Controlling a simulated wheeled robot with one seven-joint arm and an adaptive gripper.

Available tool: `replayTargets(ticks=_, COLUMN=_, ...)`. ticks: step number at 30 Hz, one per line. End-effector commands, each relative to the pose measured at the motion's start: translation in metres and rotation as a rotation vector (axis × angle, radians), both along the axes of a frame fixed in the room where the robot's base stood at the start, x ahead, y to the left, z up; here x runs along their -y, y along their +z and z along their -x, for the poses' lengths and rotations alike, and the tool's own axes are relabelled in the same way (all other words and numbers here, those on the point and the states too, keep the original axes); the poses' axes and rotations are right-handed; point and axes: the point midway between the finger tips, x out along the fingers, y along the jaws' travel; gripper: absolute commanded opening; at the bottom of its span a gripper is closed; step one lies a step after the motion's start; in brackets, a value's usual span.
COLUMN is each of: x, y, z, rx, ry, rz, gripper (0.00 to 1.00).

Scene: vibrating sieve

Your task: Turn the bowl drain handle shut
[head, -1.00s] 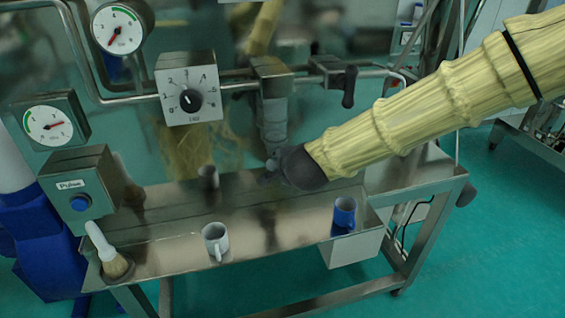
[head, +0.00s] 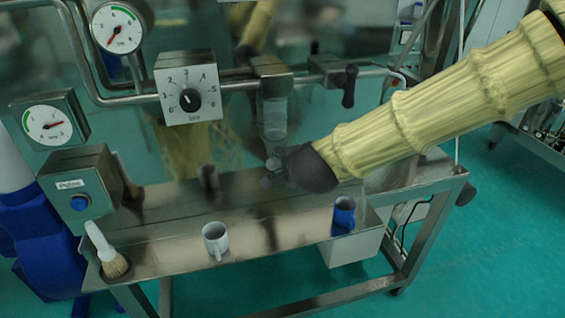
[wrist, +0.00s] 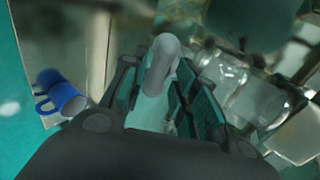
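A pale grey lever with a rounded end (wrist: 160,65) lies between the fingers in the wrist view; it appears to be the drain handle. My gripper (head: 270,172) is just below the clear sight tube (head: 274,118) in the head view, and its dark body hides much of that spot. In the wrist view my gripper (wrist: 160,95) has its fingers apart, one on each side of the lever. The lever looks closer to the right finger; I cannot tell whether they touch.
A pipe with a dark lever (head: 349,86) runs above my gripper. A white mug (head: 215,240), a blue mug (head: 343,215) and a brush (head: 108,255) stand on the steel table (head: 180,262). Gauges and a dial box (head: 188,88) are at the left.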

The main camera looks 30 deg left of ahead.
Motion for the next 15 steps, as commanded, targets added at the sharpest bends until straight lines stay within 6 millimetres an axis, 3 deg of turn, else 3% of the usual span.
replayTargets(ticks=7, x=0.029, y=0.026, z=0.025, rx=0.002, ry=0.0, rz=0.0, gripper=0.29)
replayTargets(ticks=15, x=0.046, y=0.042, z=0.04, rx=0.001, ry=-0.001, rz=0.0, gripper=0.29)
